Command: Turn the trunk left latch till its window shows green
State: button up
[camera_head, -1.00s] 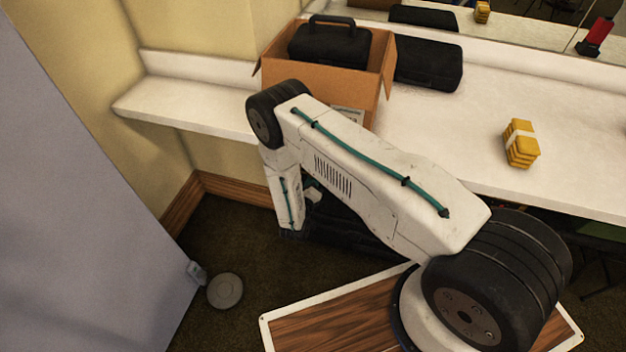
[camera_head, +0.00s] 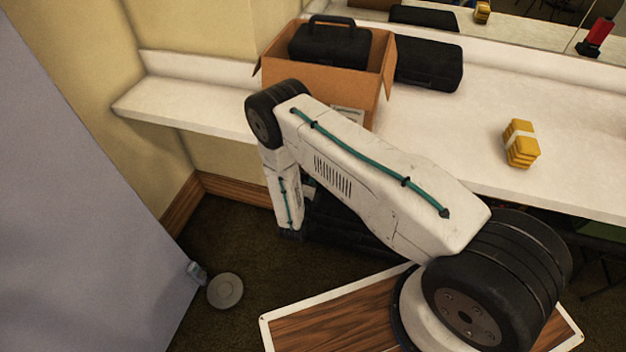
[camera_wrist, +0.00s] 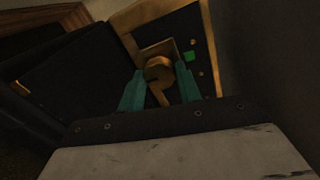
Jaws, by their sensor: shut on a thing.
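In the wrist view, the brass latch (camera_wrist: 158,71) sits on the dark face of the trunk (camera_wrist: 208,30), which has brass-coloured edging. My gripper (camera_wrist: 161,76) has its teal fingers on either side of the latch knob and is shut on it. A small green patch (camera_wrist: 188,56), which looks like the latch window, shows just right of the knob. In the head view the trunk (camera_head: 345,232) is a dark shape under the counter, mostly behind my arm. My gripper is hidden there.
A white counter (camera_head: 480,120) runs above the trunk. It bears a cardboard box (camera_head: 325,88) with a black case (camera_head: 332,44) in it, another black case (camera_head: 430,64) and a yellow banded stack (camera_head: 521,144). A grey panel (camera_head: 80,200) stands at left.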

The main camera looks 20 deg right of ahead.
jog(key=o, duration=1)
jog(key=v, duration=0.8)
